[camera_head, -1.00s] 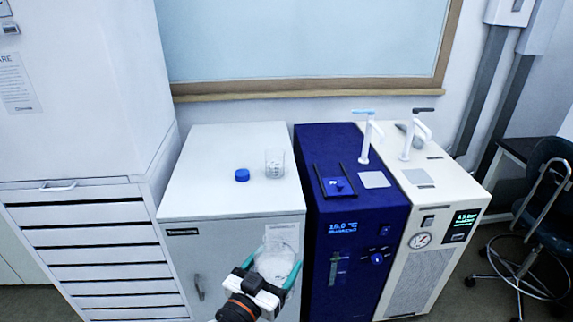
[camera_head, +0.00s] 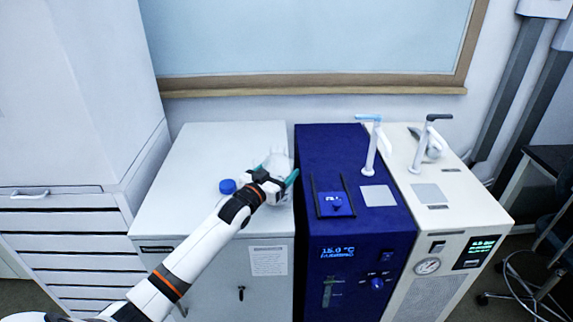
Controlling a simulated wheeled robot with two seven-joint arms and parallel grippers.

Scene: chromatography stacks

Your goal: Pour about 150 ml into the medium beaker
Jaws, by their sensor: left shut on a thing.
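My left gripper (camera_head: 276,174) reaches over the top of the white cabinet, near its right edge. Its teal fingers are shut around a clear glass vessel (camera_head: 275,161), seen only in part past the gripper. The vessel's opening and its contents cannot be made out. The beaker that stood on this part of the cabinet cannot be told apart now; the gripper and held vessel cover that spot. Whether the two touch, or whether anything is pouring, cannot be told. My right gripper is not in view.
A blue cap (camera_head: 228,186) lies on the white cabinet (camera_head: 190,211), left of the gripper. The blue unit (camera_head: 310,221) stands right of it, with the cream unit (camera_head: 438,202) beyond. Both carry upright taps. The left of the cabinet top is clear.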

